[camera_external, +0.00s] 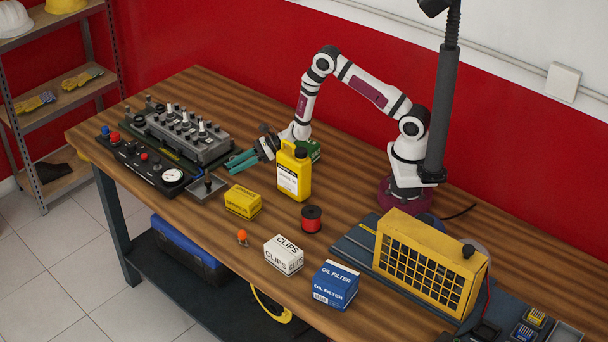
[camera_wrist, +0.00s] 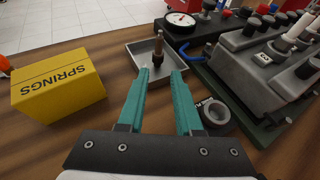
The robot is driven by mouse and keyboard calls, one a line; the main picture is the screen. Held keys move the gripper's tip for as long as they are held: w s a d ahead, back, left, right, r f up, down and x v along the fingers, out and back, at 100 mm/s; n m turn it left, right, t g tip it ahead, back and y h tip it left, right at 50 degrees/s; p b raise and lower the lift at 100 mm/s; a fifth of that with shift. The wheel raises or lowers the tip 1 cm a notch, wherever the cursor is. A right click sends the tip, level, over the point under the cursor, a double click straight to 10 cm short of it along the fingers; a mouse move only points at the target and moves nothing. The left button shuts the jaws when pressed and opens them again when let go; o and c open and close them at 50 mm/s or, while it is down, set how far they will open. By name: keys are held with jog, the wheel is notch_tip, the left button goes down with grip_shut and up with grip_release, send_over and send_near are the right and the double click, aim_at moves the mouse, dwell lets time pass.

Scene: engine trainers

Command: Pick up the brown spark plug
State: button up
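The brown spark plug (camera_wrist: 158,47) stands upright in a shallow grey tray (camera_wrist: 139,56) in the wrist view. In the external view the tray (camera_external: 219,188) lies beside the engine trainer, with the plug small in it (camera_external: 207,184). My gripper (camera_wrist: 161,72) has two teal fingers spread apart with nothing between them. The plug appears beyond the fingertips, roughly in line with the gap. In the external view my gripper (camera_external: 234,163) is above the table, behind and right of the tray, apart from the plug.
The engine trainer (camera_wrist: 265,60) stands close right of the tray, with a grey ring-shaped part (camera_wrist: 214,113) near my right finger. A yellow springs box (camera_wrist: 57,88) is left.

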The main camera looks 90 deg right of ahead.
aim_at(207, 181)
jog(key=x, duration=1)
jog(key=shift+w+a, duration=0.25)
grip_shut()
